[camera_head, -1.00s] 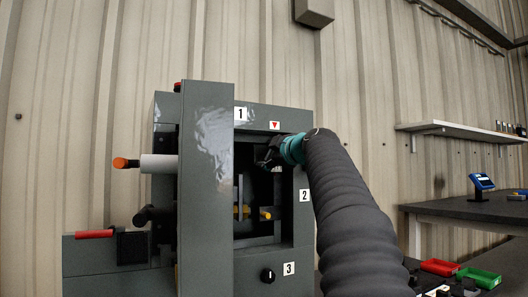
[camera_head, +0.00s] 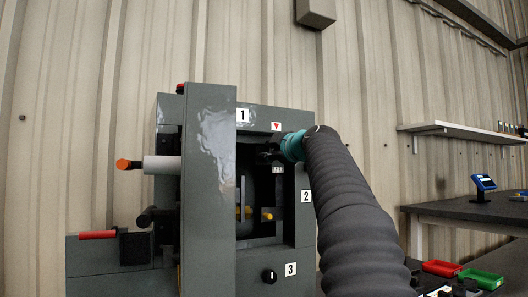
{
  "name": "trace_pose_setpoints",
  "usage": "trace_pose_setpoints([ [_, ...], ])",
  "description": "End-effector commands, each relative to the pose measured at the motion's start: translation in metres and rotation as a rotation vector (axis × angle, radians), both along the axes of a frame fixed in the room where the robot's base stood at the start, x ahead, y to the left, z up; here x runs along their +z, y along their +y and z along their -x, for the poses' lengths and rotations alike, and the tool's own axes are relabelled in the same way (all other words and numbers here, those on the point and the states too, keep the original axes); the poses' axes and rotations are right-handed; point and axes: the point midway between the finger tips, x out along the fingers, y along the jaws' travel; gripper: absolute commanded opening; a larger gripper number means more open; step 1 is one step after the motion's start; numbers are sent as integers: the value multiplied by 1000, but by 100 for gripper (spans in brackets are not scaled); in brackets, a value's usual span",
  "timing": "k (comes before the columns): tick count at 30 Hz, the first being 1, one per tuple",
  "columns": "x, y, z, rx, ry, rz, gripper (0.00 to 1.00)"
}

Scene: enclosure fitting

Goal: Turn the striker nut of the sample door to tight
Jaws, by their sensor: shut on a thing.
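The sample door (camera_head: 208,190) is a tall grey panel standing open at the front left of the grey enclosure (camera_head: 305,235). My gripper (camera_head: 268,156) is dark and small in view, at the end of a teal wrist. It reaches into the upper right of the dark opening, below the red triangle mark. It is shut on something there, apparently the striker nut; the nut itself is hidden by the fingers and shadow. A small pale marked plate (camera_head: 278,169) shows just below the gripper.
Inside the opening are a grey upright bar and yellow-orange pegs (camera_head: 266,215). A black knob (camera_head: 269,276) sits below, by label 3. A white cylinder with an orange end (camera_head: 160,165) sticks out left. A red handle (camera_head: 98,235) is lower left. A bench with trays stands right.

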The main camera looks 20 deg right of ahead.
Motion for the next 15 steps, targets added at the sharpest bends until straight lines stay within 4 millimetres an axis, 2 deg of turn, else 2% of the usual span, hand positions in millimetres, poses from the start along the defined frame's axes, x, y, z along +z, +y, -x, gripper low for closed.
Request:
trace_pose_setpoints([
  [1, -18, -6, -8, -1, 32, -6, 0],
  [15, -20, -10, -7, -7, 34, -4, 0],
])
